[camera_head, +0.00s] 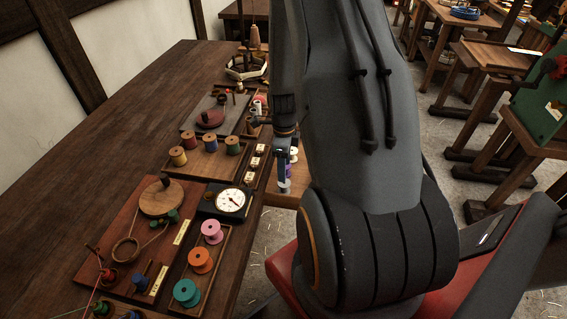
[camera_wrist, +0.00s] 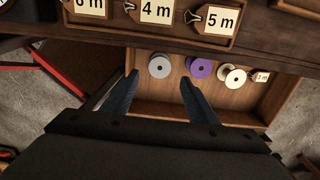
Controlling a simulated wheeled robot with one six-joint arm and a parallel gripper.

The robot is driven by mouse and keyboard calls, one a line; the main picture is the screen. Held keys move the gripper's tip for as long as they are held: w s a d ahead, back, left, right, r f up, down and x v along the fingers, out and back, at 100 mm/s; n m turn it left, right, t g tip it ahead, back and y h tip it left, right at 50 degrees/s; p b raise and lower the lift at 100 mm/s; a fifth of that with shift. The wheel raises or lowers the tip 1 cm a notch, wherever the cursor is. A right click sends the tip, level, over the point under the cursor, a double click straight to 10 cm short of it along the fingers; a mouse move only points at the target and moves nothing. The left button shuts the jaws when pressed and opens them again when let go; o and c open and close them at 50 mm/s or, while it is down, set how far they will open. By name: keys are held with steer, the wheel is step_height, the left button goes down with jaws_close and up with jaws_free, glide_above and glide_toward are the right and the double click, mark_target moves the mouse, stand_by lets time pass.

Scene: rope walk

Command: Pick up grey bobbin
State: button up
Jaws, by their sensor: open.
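The grey bobbin (camera_wrist: 159,66) stands in a wooden tray or drawer in the wrist view, at the left of a row with a purple bobbin (camera_wrist: 201,68) and a white bobbin (camera_wrist: 233,76). My gripper (camera_wrist: 158,80) is open and empty, its two dark fingers spread above the tray. The grey bobbin lies between the fingertip lines, just past the tips, closer to the left finger.
Length cards (camera_wrist: 155,10) with clips sit on the bench edge above the tray. The tray (camera_wrist: 245,103) has bare floor in front of the bobbins. On the bench are a dial gauge (camera_head: 231,201), an orange bobbin (camera_head: 201,260) and other coloured bobbins. My arm hides much of the right side.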

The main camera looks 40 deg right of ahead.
step_height(320, 180, down, 8)
steer(key=b, duration=0.5)
steer(key=shift+f, duration=0.25)
steer(key=shift+c, duration=0.4)
steer(key=c, duration=0.7)
steer(key=shift+r+p, duration=2.8)
steer(key=shift+r, duration=1.3)
